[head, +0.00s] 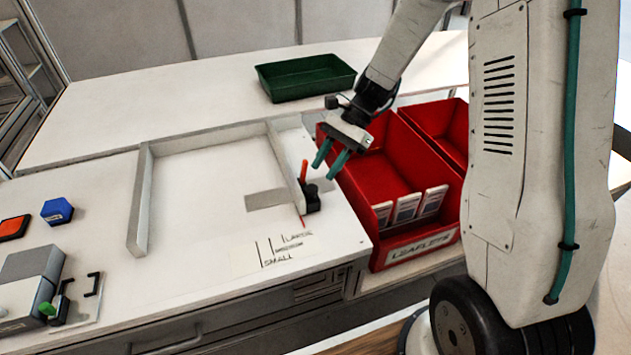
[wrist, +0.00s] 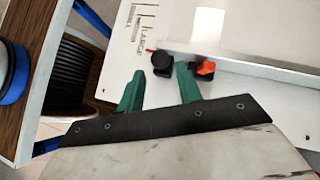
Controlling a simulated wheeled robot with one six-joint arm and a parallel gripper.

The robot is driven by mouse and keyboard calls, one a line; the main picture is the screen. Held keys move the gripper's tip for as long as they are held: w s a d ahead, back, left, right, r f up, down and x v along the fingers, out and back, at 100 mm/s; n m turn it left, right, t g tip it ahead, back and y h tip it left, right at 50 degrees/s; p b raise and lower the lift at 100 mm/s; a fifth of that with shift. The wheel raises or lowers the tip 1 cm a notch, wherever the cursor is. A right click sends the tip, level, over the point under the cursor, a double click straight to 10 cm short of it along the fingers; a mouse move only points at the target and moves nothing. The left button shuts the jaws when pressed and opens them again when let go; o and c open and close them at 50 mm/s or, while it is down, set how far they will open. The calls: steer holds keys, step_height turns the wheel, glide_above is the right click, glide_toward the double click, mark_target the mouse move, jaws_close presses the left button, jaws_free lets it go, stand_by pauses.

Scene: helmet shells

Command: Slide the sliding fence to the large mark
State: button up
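The sliding fence (head: 287,165) is a pale upright bar on the right side of the white board. It carries a black knob (head: 312,198), an orange-red lever (head: 304,172) and a thin red pointer (head: 302,222). The large mark (head: 281,241) is the rightmost line on the printed scale; the pointer stands to its right. My gripper (head: 332,160) is open and empty, above and right of the knob. In the wrist view the knob (wrist: 162,64) appears just ahead, between the open green fingertips; the lever (wrist: 205,70) shows beside the right finger.
Red bins, the front one labelled leaflets (head: 380,185), stand close right of the board. A green tray (head: 305,77) is behind. A fixed pale rail (head: 139,205) stands left. Blue (head: 57,211) and orange (head: 13,228) buttons and a grey fixture (head: 30,285) are farther left.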

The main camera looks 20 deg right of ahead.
mark_target(312, 187)
steer(key=x, duration=0.5)
steer(key=shift+a+f, duration=0.1)
jaws_close()
steer(key=shift+a, duration=2.8)
jaws_free()
